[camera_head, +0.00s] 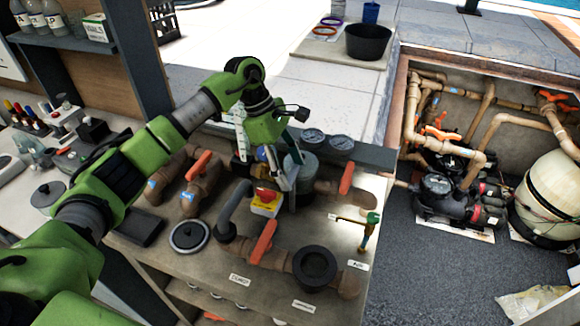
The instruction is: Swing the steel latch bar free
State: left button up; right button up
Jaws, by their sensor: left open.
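My left arm comes in from the left over the bench, and my left gripper (268,158) points down beside a grey-green cylindrical housing (301,178). Its fingers are apart, and I see nothing held between them. A pale metal piece (281,180) shows just below the gripper, against the housing's left side. I cannot tell whether it is the steel latch bar or part of a finger. The gripper hides part of the housing, and whether it touches anything is unclear. My right gripper is not in view.
Brown pipes with orange handles (264,242) crowd the bench around the housing. A red-and-yellow switch box (266,203) and a grey curved pipe (232,210) stand close by. Two gauges (341,142) sit behind. A pit with pumps (440,190) and a tank (550,200) lies right.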

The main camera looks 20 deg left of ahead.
pick_arm(q)
jog(key=c, duration=0.8)
jog(key=shift+c, duration=0.2)
jog(key=n+b, duration=0.1)
jog(key=n+t+b, duration=0.1)
jog(key=shift+s+f+n+b, duration=0.1)
jog(key=shift+f+n+b, duration=0.15)
jog(key=shift+n+b, duration=0.05)
jog(key=n+t+b, duration=0.1)
jog(key=n+b, duration=0.1)
jog(key=n+t+y+b, duration=0.1)
jog(key=n+b, duration=0.1)
jog(key=n, duration=0.1)
jog(key=shift+s, duration=0.1)
jog(key=n+b, duration=0.2)
jog(key=n, duration=0.1)
jog(key=n+t+y+b, duration=0.1)
jog(key=n+b, duration=0.1)
jog(key=shift+d+n+y+b, duration=0.2)
jog(key=shift+n+y+b, duration=0.1)
jog(key=shift+n+b, duration=0.1)
jog(key=shift+s+d+r+n+t+y+b, duration=0.15)
jog(key=shift+n+y+b, duration=0.3)
jog(key=shift+n+b, duration=0.5)
jog(key=shift+w+a+r+n+t+y+b, duration=0.1)
jog(key=shift+n+t+y+b, duration=0.3)
jog(key=shift+n, duration=0.95)
jog(key=shift+g, duration=0.25)
